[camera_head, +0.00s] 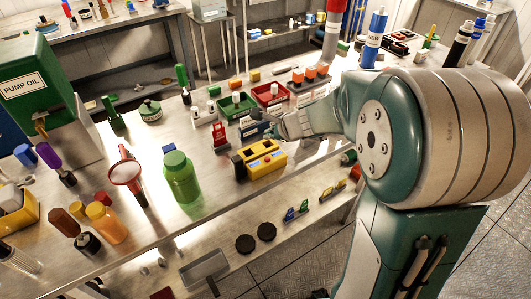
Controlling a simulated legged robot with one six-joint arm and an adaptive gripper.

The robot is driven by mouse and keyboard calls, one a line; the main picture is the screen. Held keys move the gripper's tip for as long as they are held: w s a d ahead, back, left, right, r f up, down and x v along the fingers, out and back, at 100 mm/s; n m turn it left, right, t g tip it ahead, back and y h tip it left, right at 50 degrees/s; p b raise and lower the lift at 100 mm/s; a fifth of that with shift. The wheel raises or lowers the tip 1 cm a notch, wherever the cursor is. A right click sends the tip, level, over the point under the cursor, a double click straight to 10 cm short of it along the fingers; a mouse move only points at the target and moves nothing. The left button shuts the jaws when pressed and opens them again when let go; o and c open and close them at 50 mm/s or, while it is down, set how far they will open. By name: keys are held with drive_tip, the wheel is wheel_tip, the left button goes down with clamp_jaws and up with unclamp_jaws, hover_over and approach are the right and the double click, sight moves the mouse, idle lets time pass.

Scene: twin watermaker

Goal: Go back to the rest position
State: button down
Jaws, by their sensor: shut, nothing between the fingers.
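My arm comes in from the right of the view, over the right part of the metal bench (215,180). My gripper (262,129) is at the arm's left end, above the bench. It is shut and appears empty. It is just behind a yellow box with a black end (262,158) and in front of the red tray (272,94). The fingertips are small here and partly blend with a blue item (248,130) beside them. I cannot tell if they touch it.
A green tray (235,105) and a red tag-like item (220,136) are near my gripper. A green pump oil container (40,90) stands far left.

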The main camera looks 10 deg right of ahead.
drive_tip(key=s+a+r+n+g, duration=0.1)
drive_tip(key=s+a+r+n, duration=0.2)
drive_tip(key=s+r+n, duration=0.3)
drive_tip(key=s+d+r+n+h, duration=0.1)
drive_tip(key=s+n+h, duration=0.1)
drive_tip(key=s+n, duration=0.5)
drive_tip(key=s+d+r+n+g+h, duration=0.1)
drive_tip(key=s+r+n+h, duration=0.1)
drive_tip(key=s+n, duration=0.6)
drive_tip(key=s, duration=0.6)
drive_tip(key=shift+s+d+r+h, duration=0.15)
drive_tip(key=shift+d+r+h, duration=0.15)
